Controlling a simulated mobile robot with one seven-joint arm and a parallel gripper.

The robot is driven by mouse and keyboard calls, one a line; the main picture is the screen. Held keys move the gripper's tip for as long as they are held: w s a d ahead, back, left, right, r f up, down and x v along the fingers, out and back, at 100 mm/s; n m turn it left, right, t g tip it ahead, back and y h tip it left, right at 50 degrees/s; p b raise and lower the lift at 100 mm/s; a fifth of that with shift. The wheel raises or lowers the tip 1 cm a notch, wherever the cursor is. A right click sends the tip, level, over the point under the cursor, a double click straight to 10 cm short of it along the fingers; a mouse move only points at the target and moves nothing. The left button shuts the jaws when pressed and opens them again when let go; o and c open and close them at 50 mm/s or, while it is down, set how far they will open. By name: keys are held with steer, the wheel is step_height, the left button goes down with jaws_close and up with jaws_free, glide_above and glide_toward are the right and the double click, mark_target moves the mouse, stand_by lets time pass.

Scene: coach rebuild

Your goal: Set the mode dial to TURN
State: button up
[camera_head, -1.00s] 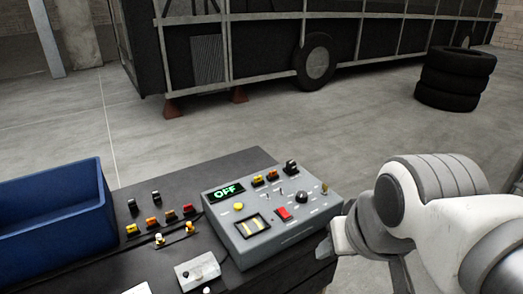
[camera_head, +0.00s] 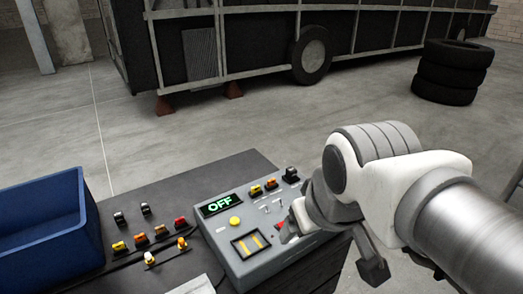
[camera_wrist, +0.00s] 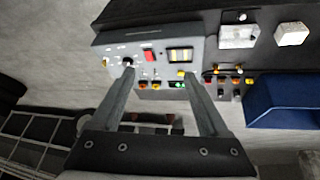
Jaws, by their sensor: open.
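The grey control box (camera_head: 275,268) sits on the dark bench. Its green display (camera_head: 219,204) reads OFF. A round black dial (camera_wrist: 128,62) shows on the box's face in the wrist view, beside the tip of one finger; I cannot tell whether they touch. In the head view my gripper hides that dial. My gripper (camera_head: 330,256) is open, at the right end of the box, with its two fingers apart and nothing between them. In the wrist view the fingers (camera_wrist: 159,72) reach over the box face. The dial's marks are too small to read.
Close to the dial are a red switch (camera_wrist: 149,55) and small toggles (camera_head: 272,205). A yellow button (camera_head: 235,221) and a gauge (camera_head: 248,245) are further left. A blue bin (camera_head: 45,235) and several small coloured parts stand left on the bench. Stacked tyres (camera_head: 452,72) are far off.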

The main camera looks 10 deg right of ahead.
steer(key=w+d+f+n+g+h, duration=0.1)
steer(key=w+d+f+n+h, duration=0.15)
steer(key=w+n, duration=0.9)
steer(key=w+d+f+n+g+h, duration=0.1)
steer(key=w+d+f+n, duration=0.15)
steer(key=w+n, duration=0.85)
steer(key=d+f+n+b, duration=0.1)
steer(key=f, duration=0.4)
steer(key=w+d+f+n, duration=0.1)
steer(key=d+f, duration=0.1)
steer(key=f, duration=0.3)
steer(key=d+f+n+b, duration=0.1)
steer(key=f, duration=0.3)
steer(key=shift+w+d+f+y+b, duration=0.25)
steer(key=shift+w+d+f+b, duration=0.1)
steer(key=shift+f, duration=0.05)
jaws_close()
